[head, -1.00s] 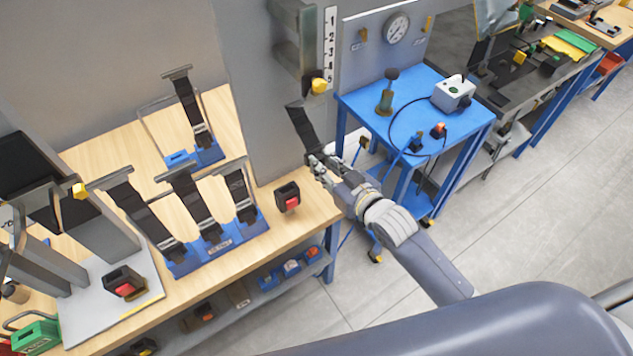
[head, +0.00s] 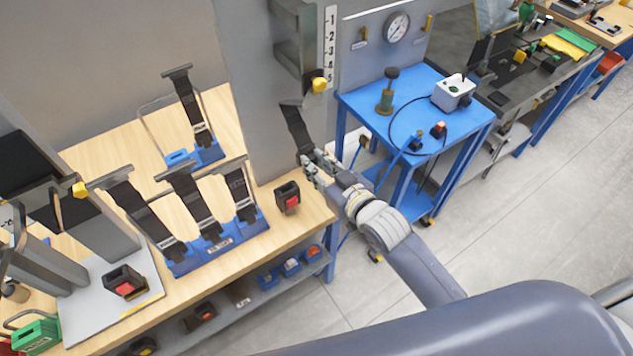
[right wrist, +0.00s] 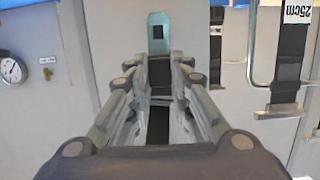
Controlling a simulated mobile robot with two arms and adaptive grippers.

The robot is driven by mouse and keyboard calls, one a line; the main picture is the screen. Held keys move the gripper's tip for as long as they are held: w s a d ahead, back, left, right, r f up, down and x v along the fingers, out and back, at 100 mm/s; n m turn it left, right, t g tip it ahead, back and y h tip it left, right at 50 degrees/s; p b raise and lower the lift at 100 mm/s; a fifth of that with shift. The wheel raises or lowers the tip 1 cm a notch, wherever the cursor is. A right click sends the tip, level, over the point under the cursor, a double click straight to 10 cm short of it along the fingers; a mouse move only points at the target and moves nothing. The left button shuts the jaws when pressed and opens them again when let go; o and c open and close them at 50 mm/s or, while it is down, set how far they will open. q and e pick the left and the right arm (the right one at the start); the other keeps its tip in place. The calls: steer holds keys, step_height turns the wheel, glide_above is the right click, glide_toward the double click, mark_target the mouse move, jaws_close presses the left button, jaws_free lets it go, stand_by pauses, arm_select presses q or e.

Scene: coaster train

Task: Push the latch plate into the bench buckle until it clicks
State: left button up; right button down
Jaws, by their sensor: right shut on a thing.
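My right gripper (head: 308,161) is shut on the latch plate and holds it in the air by the grey post, above and beyond the bench's right end. In the right wrist view the pale metal latch plate (right wrist: 159,22), with a dark slot, sticks out past the fingertips (right wrist: 159,62). A black strap (head: 295,128) shows at the gripper in the head view; black webbing also runs between the fingers in the wrist view. A black buckle with a red button (head: 288,198) stands on the bench's right end, below and left of the gripper, apart from it. My left gripper is not in view.
Another red-button buckle (head: 124,283) sits on a grey plate at left. A blue cart (head: 420,105) stands right of the gripper. A yellow knob (head: 319,85) is on the post.

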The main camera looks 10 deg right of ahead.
steer(key=s+a, duration=0.2)
steer(key=a, duration=0.4)
steer(key=shift+s, duration=0.15)
stand_by(0.4)
steer(key=shift+d, duration=0.1)
steer(key=shift+h, duration=0.3)
stand_by(0.9)
steer(key=shift+f, duration=0.15)
stand_by(0.3)
steer(key=shift+f+b, duration=1.8)
steer(key=shift+f, duration=1.1)
steer(key=c, duration=1.4)
jaws_free()
steer(key=shift+o, duration=0.2)
